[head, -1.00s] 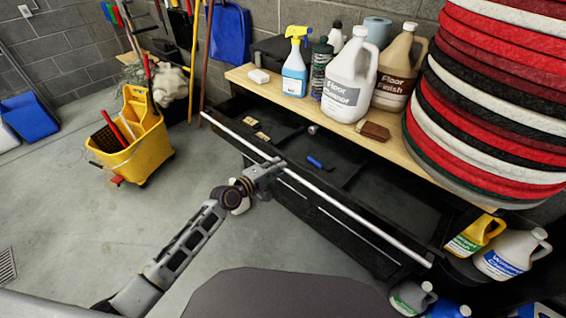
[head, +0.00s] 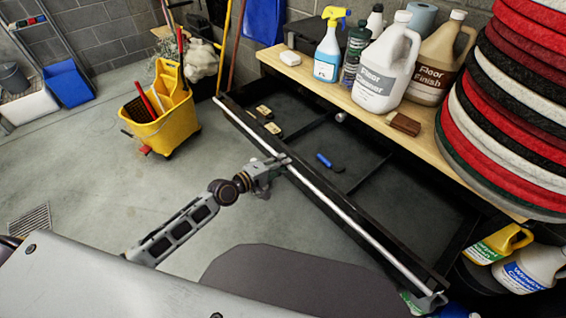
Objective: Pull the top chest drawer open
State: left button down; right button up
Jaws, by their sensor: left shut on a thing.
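The black top chest drawer (head: 390,200) is pulled well out from under the wooden top, and its inside shows. A long silver handle bar (head: 335,208) runs along its front edge. My left gripper (head: 277,167) is shut on this bar near its middle. Inside the drawer lie a blue-and-black item (head: 328,162), two small tan items (head: 268,118) and a small grey piece at the back. My right gripper is not in view. The lower drawers are hidden beneath the open one.
The wooden top (head: 350,100) bears a spray bottle (head: 328,50), jugs (head: 388,70) and a brown block (head: 404,124). Stacked red, black and white pads (head: 510,110) stand right. A yellow mop bucket (head: 162,115) stands left. The floor between is clear.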

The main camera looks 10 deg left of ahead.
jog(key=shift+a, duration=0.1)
pick_arm(q)
jog(key=c, duration=1.7)
grip_release()
jog(key=v, duration=1.1)
jog(key=shift+s+a, duration=0.3)
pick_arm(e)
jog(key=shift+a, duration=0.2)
